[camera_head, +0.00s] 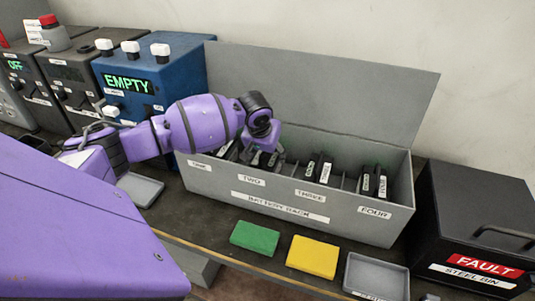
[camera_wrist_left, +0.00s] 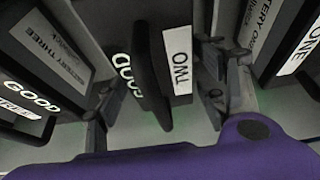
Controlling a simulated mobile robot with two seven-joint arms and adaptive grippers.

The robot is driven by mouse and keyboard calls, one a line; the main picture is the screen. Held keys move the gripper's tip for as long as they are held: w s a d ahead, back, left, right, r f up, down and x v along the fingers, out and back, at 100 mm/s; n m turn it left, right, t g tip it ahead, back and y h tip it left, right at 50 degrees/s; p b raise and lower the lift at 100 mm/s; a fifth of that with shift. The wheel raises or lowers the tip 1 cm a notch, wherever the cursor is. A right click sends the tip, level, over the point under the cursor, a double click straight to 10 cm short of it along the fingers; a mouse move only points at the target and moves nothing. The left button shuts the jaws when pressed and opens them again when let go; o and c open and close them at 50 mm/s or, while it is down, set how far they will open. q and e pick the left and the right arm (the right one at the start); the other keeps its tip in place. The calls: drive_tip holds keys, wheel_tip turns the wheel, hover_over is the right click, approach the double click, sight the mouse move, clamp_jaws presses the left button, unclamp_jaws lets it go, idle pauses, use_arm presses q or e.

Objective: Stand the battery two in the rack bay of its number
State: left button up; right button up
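Battery two (camera_wrist_left: 152,75) is a black block with a white TWO label and the word GOOD, in the left wrist view. It appears to stand in the rack, between battery three (camera_wrist_left: 45,50) and battery one (camera_wrist_left: 280,40). My left gripper (camera_wrist_left: 160,95) has its fingers apart, one on each side of battery two, with a visible gap on the left. In the head view my left gripper (camera_head: 264,158) reaches down into the grey battery rack (camera_head: 285,207) behind the TWO label and hides most of that battery. My right gripper is not in view.
Other black batteries stand in bays three (camera_head: 318,168) and four (camera_head: 374,182). A green block (camera_head: 255,238), a yellow block (camera_head: 312,257) and a grey tray (camera_head: 376,275) lie in front. A black steel bin (camera_head: 470,215) stands right; a blue tester reading EMPTY (camera_head: 150,80) stands left.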

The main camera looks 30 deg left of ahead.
use_arm(q)
drive_tip(key=shift+p+v, duration=0.65)
drive_tip(key=shift+v, duration=5.35)
